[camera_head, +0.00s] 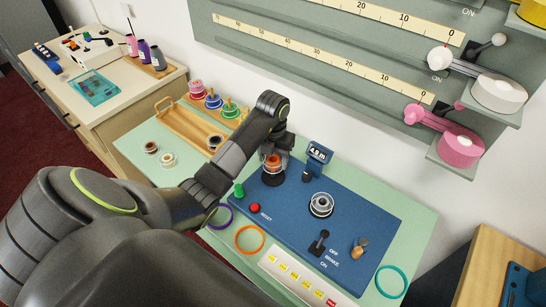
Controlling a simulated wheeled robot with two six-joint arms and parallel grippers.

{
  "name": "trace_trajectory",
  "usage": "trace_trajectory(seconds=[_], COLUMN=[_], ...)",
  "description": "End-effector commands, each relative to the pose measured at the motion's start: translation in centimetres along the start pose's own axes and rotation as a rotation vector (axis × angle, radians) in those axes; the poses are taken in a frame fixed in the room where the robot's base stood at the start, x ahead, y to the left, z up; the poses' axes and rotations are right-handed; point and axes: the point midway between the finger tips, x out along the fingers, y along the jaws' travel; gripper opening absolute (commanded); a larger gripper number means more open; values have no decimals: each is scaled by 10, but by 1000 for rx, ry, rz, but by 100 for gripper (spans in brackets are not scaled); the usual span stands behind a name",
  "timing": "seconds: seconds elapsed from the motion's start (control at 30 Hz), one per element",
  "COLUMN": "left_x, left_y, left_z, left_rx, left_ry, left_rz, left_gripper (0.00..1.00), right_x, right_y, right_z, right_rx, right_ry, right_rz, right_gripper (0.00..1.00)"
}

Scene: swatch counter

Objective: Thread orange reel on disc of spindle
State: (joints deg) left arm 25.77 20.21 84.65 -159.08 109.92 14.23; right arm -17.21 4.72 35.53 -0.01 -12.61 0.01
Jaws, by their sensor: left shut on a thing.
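The orange reel (273,161) is at the back left of the blue panel. My left gripper (272,165) reaches down over it and is shut on it; the fingers partly hide the reel. Dark round shapes show just below the reel; I cannot tell whether it touches anything there. A round silver-and-dark piece (321,204), which looks like the spindle with its disc, stands on the blue panel to the right of and nearer than the reel, apart from it. My right gripper is not in view.
A small display (319,153) stands just right of the reel. The blue panel (285,222) also bears a red button (255,208), a black lever (319,242) and a brown knob (360,247). A wooden tray (190,127) and coloured reels (213,99) are at the left.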

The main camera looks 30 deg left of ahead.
Motion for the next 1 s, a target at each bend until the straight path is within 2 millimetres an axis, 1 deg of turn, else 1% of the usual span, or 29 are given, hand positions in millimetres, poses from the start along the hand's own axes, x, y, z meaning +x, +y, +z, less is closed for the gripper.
trace_trajectory(seconds=[0.03, 0.6, 0.93, 0.97, 1.0], left_x=[3, 20, 22, 22, 22], left_y=[0, 0, 0, 0, 0], left_z=[0, 0, 0, 0, 0], left_rx=[0, 0, 0, 0, 0], left_ry=[0, 1, 1, 0, 0], left_rz=[0, 0, 0, 0, 0], left_gripper=[35, 35, 35, 59, 64], right_x=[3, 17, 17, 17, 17], right_y=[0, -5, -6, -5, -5], right_z=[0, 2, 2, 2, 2], right_rx=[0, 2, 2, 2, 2], right_ry=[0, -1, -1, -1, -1], right_rz=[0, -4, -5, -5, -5], right_gripper=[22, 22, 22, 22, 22])
